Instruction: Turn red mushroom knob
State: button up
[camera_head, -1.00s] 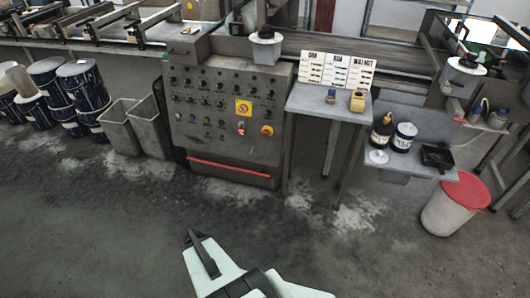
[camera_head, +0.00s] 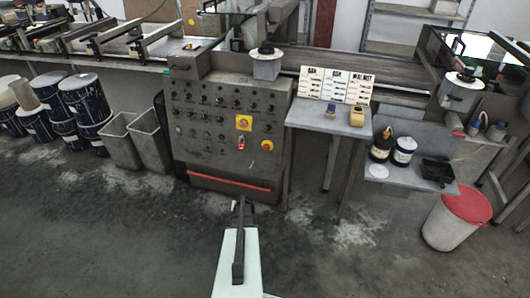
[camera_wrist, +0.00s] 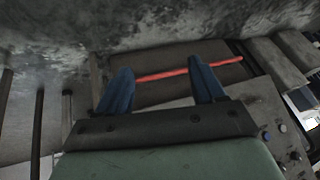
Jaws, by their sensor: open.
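The grey control panel (camera_head: 220,118) stands in the middle of the head view with several rows of dark knobs. At its lower right is a round red knob on a yellow base (camera_head: 267,146). A small red control (camera_head: 241,143) sits to its left, below a yellow plate (camera_head: 243,122). My gripper (camera_head: 241,204) is in front of the panel's lower part, below these controls and apart from them. In the wrist view my gripper (camera_wrist: 163,85) shows two blue fingers spread apart with nothing between them. The red mushroom knob cannot be made out in the wrist view.
A red bar (camera_head: 228,183) crosses the panel's lower front; it also shows in the wrist view (camera_wrist: 190,70). A grey side table (camera_head: 327,116) stands right of the panel, grey bins (camera_head: 148,140) left. A red-lidded bucket (camera_head: 455,217) is at right. The front floor is clear.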

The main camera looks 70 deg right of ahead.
jog(key=w+d+r+h, duration=0.2)
jog(key=d+h, duration=0.1)
jog(key=d, duration=0.5)
jog(key=m+g+h, duration=0.3)
jog(key=g+h, duration=0.1)
jog(key=h, duration=0.6)
send_near(266, 149)
jog(key=shift+n, duration=0.3)
jog(key=d, duration=0.8)
jog(key=shift+d+f, duration=0.15)
jog(key=shift+d, duration=0.15)
